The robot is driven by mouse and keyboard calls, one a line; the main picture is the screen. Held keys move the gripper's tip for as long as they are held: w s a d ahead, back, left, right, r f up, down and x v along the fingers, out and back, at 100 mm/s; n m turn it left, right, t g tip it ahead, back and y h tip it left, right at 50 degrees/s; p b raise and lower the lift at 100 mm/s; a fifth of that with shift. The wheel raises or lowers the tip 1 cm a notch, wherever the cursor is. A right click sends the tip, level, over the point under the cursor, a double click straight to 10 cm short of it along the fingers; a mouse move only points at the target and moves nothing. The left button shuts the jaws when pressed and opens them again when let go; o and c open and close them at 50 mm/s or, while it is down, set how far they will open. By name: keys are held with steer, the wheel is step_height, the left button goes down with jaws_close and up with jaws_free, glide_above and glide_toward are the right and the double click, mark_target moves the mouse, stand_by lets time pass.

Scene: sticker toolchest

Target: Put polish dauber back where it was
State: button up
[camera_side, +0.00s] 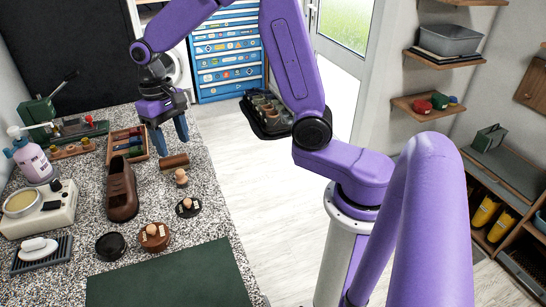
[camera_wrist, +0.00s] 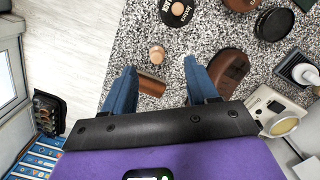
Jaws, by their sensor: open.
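My gripper (camera_side: 171,138) is open and empty above the speckled counter, fingers pointing down. Just below and in front of it lies a brown cylinder (camera_side: 174,161); in the wrist view the cylinder (camera_wrist: 151,84) shows between the fingers. A small wooden-knobbed piece (camera_side: 181,178), which looks like a dauber, stands beside the cylinder. In the wrist view this piece (camera_wrist: 157,54) is just past the fingertips, untouched. Similar wooden knobs sit on a dark round tin (camera_side: 187,206) and a brown round tin (camera_side: 154,236). I cannot tell for sure which piece is the polish dauber.
A brown shoe (camera_side: 121,190) lies left of the cylinder. A wooden tray of coloured pieces (camera_side: 127,143) is behind it. A black round tin (camera_side: 110,245), a green mat (camera_side: 170,278), a scale-like device (camera_side: 38,208) and a pump bottle (camera_side: 32,160) are also on the counter.

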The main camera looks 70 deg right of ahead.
steer(key=s+d+n+t, duration=0.1)
steer(key=s+n, duration=1.3)
steer(key=s, duration=1.2)
steer(key=shift+s+r+n, duration=0.3)
steer(key=shift+s+r, duration=0.05)
steer(key=shift+r, duration=0.05)
